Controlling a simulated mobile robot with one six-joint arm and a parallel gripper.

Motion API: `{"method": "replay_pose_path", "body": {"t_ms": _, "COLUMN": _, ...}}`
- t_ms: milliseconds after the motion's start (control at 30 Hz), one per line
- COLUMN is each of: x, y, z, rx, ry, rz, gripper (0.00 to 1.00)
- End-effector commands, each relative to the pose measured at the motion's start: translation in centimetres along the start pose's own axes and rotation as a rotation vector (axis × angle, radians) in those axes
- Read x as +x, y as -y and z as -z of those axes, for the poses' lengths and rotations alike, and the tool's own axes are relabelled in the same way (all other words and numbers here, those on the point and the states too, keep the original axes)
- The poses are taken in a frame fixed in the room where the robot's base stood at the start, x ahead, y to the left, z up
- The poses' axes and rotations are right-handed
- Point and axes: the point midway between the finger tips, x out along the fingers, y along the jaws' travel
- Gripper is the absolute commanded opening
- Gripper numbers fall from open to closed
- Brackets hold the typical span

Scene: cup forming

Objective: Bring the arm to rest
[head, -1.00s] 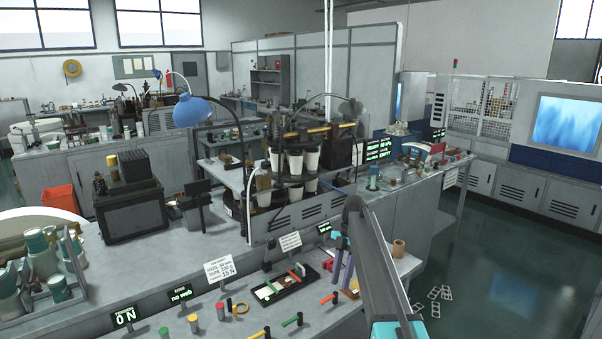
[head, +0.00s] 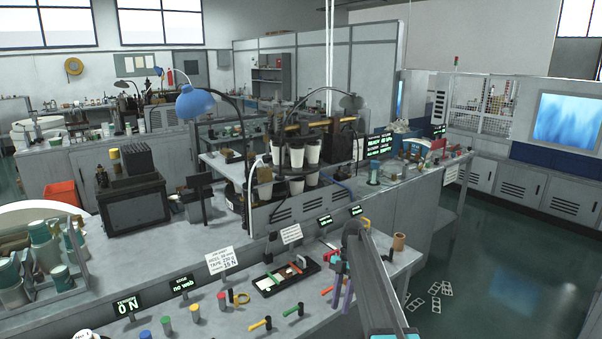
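My arm's grey link runs from the lower right up to an elbow above the front bench (head: 225,318). My gripper (head: 342,300) hangs below the elbow, small and partly hidden by the link. Its two purple fingers point down and look apart, with nothing seen between them. It shows near the bench's right end, beside a black tray (head: 286,277) and coloured-handled tools. I cannot tell whether it touches anything.
Several coloured knobs and small displays line the bench. A cup carousel (head: 296,165) with white cups stands behind, near a blue lamp (head: 193,104). A tan cylinder (head: 399,241) stands right of the elbow. Open floor (head: 490,270) lies to the right.

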Motion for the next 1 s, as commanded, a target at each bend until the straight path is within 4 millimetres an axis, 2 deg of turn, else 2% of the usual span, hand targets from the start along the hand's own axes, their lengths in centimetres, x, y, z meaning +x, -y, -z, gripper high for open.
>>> {"method": "replay_pose_path", "body": {"t_ms": 33, "x": 2.3, "y": 0.2, "z": -0.3, "rx": 0.004, "ry": -0.011, "rz": 0.016, "gripper": 0.30}}
{"method": "replay_pose_path", "body": {"t_ms": 467, "x": 20.4, "y": 4.2, "z": -1.8, "rx": 0.067, "ry": -0.083, "rz": 0.140, "gripper": 0.30}}
{"method": "replay_pose_path", "body": {"t_ms": 700, "x": 30.0, "y": 7.5, "z": -1.8, "rx": 0.186, "ry": -0.091, "rz": 0.193, "gripper": 0.30}}
{"method": "replay_pose_path", "body": {"t_ms": 1000, "x": 41.1, "y": 12.6, "z": -1.0, "rx": 0.412, "ry": -0.067, "rz": 0.248, "gripper": 0.30}}
